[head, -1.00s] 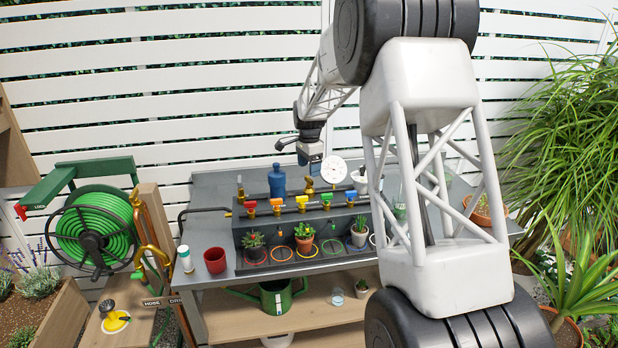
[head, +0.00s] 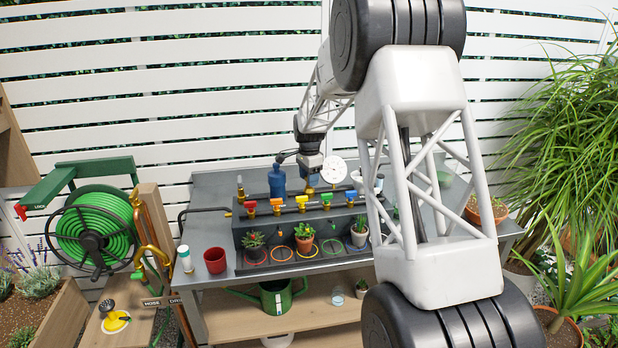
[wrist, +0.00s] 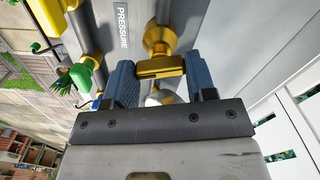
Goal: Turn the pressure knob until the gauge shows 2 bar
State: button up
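The brass pressure knob (wrist: 161,67) is in the wrist view, beside a plate marked PRESSURE (wrist: 122,27). My gripper (wrist: 159,75) has its two blue fingers at either end of the knob's bar. No clear gap shows between bar and fingers, but I cannot tell whether they press on it. In the head view my gripper (head: 311,187) points down at the back of the bench and hides most of the knob. The white round gauge (head: 334,170) stands just right of it. Its needle is too small to read.
A blue bottle (head: 276,181) stands close left of my gripper. In front runs a pipe with coloured valves, including a red one (head: 250,206) and a green one (head: 326,198). Potted plants (head: 304,237) stand before them. The bench's left part (head: 208,190) is mostly clear.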

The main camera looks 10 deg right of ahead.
jog(key=shift+c, duration=1.4)
jog(key=shift+n, duration=0.5)
jog(key=n, duration=1.2)
jog(key=shift+n, duration=0.3)
jog(key=n, duration=0.4)
jog(key=shift+n, duration=0.3)
jog(key=n, duration=0.5)
